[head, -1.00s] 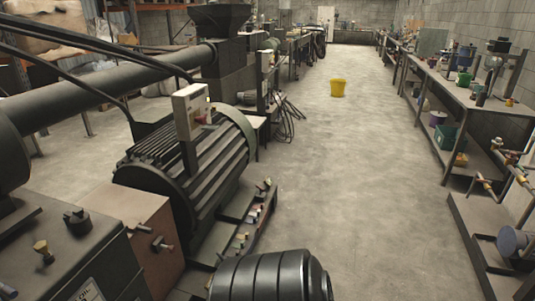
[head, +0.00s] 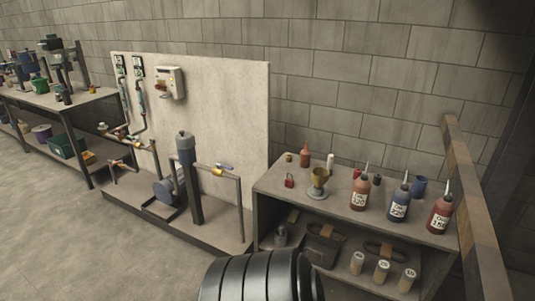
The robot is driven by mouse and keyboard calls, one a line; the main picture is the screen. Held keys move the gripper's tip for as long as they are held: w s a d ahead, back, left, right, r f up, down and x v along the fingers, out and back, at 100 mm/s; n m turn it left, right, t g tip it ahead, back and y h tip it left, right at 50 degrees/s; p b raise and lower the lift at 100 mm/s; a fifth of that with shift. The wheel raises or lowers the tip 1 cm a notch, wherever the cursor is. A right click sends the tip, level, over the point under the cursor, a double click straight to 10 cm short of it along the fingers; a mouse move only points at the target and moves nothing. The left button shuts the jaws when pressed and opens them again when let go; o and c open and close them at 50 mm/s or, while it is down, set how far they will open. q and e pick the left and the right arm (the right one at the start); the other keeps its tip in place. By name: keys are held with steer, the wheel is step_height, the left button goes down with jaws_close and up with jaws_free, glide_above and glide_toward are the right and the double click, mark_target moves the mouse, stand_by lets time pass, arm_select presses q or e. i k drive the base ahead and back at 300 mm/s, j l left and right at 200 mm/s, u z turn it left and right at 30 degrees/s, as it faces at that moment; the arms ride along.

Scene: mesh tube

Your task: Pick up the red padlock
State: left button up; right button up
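A small red padlock (head: 290,181) stands on the top of a grey shelf unit (head: 268,184) in the head view, near its left end. It is just left of a tan funnel-like cup (head: 319,180) and in front of a reddish-brown bottle (head: 305,156). It appears upright, with its shackle at the top. Neither of my grippers shows in the head view.
Several labelled bottles stand on the shelf top to the right, including a red one (head: 359,192) and a blue one (head: 399,205). A pump with pipes (head: 187,170) stands before a pale panel (head: 230,105) at left. The floor (head: 60,235) at lower left is clear.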

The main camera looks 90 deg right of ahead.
mark_target(289, 182)
steer(key=z, duration=2.95)
steer(key=i+j+z, duration=0.15)
steer(key=z, duration=0.85)
